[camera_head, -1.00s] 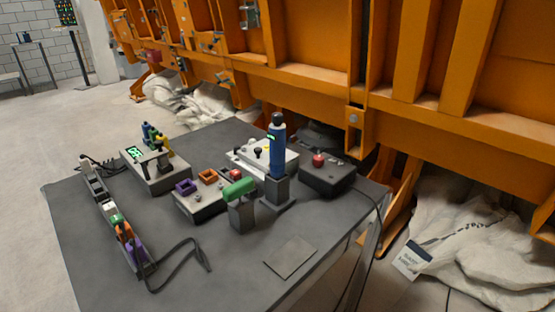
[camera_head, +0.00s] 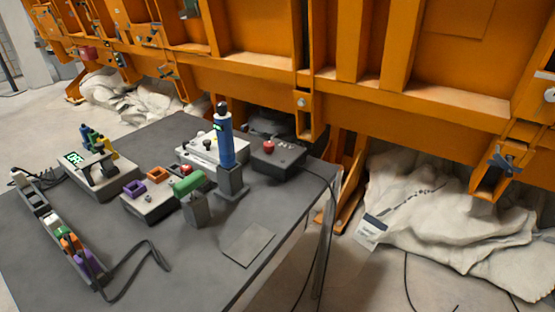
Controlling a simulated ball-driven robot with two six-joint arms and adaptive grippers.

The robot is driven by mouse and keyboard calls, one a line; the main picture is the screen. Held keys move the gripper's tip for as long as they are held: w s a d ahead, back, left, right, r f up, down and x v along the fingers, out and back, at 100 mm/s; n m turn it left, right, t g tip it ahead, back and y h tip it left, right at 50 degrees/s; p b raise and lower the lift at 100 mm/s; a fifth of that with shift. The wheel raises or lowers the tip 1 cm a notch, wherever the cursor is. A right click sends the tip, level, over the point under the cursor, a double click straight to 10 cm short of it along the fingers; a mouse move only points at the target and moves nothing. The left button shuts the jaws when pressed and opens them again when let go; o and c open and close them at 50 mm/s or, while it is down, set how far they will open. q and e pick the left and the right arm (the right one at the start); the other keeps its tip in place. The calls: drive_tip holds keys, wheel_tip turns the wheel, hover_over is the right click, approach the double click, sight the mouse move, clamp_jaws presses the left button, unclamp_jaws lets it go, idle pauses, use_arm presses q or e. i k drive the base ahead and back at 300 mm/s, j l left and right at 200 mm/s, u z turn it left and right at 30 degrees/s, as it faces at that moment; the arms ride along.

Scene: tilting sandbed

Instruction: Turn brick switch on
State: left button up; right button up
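I cannot tell for certain which object is the brick switch. A power strip (camera_head: 36,204) lies along the table's left edge with white, green, orange and purple plugs in it. A dark box (camera_head: 278,160) with a red knob (camera_head: 269,146) stands at the table's far right. A grey box (camera_head: 150,207) with purple and orange square frames on top sits mid-table. No switch position can be made out at this size. Neither of my grippers is in view.
The dark table (camera_head: 190,275) also holds a blue cylinder (camera_head: 226,140) in a stand, a green-topped post (camera_head: 187,184), a white box (camera_head: 205,150) and a device with a green display (camera_head: 74,158). An orange steel frame rises behind. White sacks (camera_head: 450,220) lie at right.

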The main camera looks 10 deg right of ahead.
sight(268, 147)
drive_tip(key=i+l+u, duration=0.15)
drive_tip(key=l+u, duration=0.25)
drive_tip(key=i+l+u, duration=0.15)
drive_tip(key=u, duration=0.2)
drive_tip(key=l, duration=0.1)
